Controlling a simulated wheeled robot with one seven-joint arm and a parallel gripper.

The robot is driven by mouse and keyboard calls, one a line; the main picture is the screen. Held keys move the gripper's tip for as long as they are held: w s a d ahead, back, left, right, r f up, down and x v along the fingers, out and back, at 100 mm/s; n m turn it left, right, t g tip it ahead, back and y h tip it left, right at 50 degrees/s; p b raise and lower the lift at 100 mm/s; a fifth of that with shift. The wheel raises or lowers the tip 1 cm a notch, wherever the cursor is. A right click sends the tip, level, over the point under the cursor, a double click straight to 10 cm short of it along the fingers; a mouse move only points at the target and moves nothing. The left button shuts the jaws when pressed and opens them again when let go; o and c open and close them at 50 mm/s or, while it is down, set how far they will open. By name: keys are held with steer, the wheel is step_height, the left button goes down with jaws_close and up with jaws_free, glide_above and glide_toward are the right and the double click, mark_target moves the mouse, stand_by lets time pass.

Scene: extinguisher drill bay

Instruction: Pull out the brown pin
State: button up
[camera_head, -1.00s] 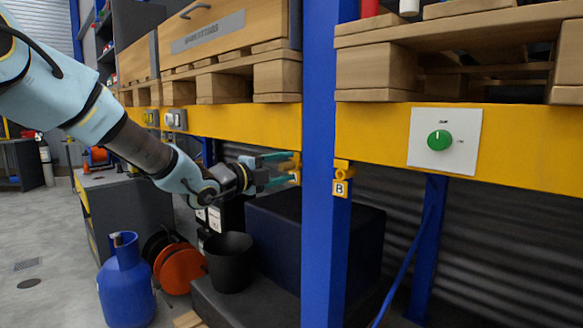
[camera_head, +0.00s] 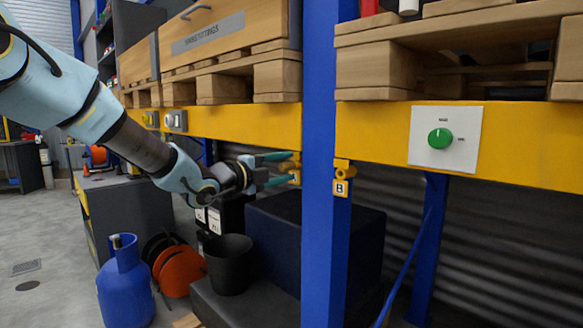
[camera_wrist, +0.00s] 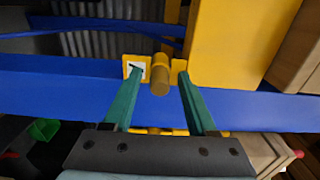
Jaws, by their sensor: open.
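The brown pin (camera_wrist: 160,88) shows in the wrist view as a short round stub with its end facing me, set in a yellow fitting (camera_wrist: 162,66) on the blue post. My gripper (camera_wrist: 158,75) is open, with one green finger on each side of the pin. A gap shows between each finger and the pin. In the head view my gripper (camera_head: 290,167) reaches in from the left at the post's left side. The pin cannot be made out clearly there, as the fingers and yellow fitting overlap it.
The blue post (camera_head: 322,240) stands just right of my gripper, with a yellow fitting marked B (camera_head: 341,180). A yellow beam (camera_head: 240,122) runs just above. A black bucket (camera_head: 229,262) and blue gas bottle (camera_head: 125,285) stand below. A green knob (camera_head: 440,138) is at right.

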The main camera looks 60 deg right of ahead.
steer(key=shift+f+b, duration=0.1)
steer(key=shift+b, duration=0.35)
steer(key=shift+c, duration=0.3)
jaws_close()
stand_by(0.4)
steer(key=shift+a, duration=0.1)
stand_by(1.0)
steer(key=shift+b+v, duration=1.05)
steer(key=shift+v, duration=1.85)
steer(key=shift+w, duration=0.1)
